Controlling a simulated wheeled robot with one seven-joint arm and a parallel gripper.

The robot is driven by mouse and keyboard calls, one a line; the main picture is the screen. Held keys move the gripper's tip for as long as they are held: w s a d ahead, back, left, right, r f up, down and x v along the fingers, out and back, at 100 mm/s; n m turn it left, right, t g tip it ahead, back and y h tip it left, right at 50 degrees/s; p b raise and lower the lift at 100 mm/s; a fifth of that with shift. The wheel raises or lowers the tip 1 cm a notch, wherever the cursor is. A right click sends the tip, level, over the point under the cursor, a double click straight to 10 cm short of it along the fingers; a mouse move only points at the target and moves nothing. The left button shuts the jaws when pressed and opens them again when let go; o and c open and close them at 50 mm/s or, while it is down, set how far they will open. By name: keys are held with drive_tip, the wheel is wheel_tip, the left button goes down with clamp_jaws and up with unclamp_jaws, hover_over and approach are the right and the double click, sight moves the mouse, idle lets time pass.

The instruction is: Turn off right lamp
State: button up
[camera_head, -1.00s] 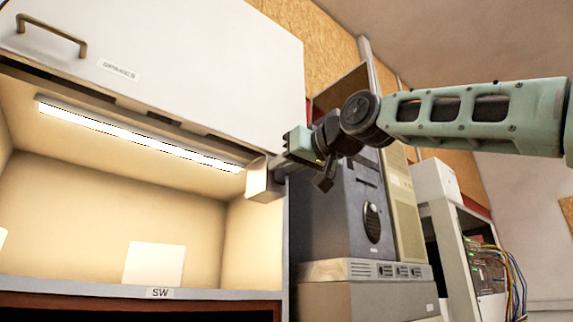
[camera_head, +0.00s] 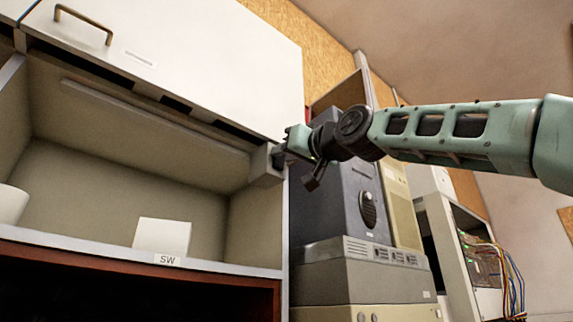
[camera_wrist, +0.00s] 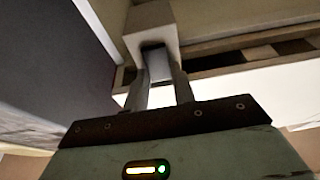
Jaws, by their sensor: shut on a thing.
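The right lamp is a long strip (camera_head: 150,112) under the white cabinet, and it is dark. A grey box-shaped housing (camera_head: 265,168) is at its right end; it also shows in the wrist view (camera_wrist: 150,22). My gripper (camera_head: 283,157) is at the right side of this housing. In the wrist view its two fingers (camera_wrist: 160,92) are shut on a small light-grey switch piece (camera_wrist: 159,66) that sits in the dark opening of the housing. How far the switch is pressed or tilted cannot be told.
The white cabinet door (camera_head: 170,60) with a brass handle is above the lamp. A shelf (camera_head: 60,240) below holds a white card (camera_head: 162,236) and a white cup-like object (camera_head: 10,204). Dark and beige computer cases (camera_head: 365,205) stand close to the right, behind my arm.

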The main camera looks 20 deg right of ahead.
drive_tip(key=o, duration=1)
drive_tip(key=shift+s, duration=0.1)
drive_tip(key=shift+b+v, duration=6.55)
drive_tip(key=shift+v, duration=2.15)
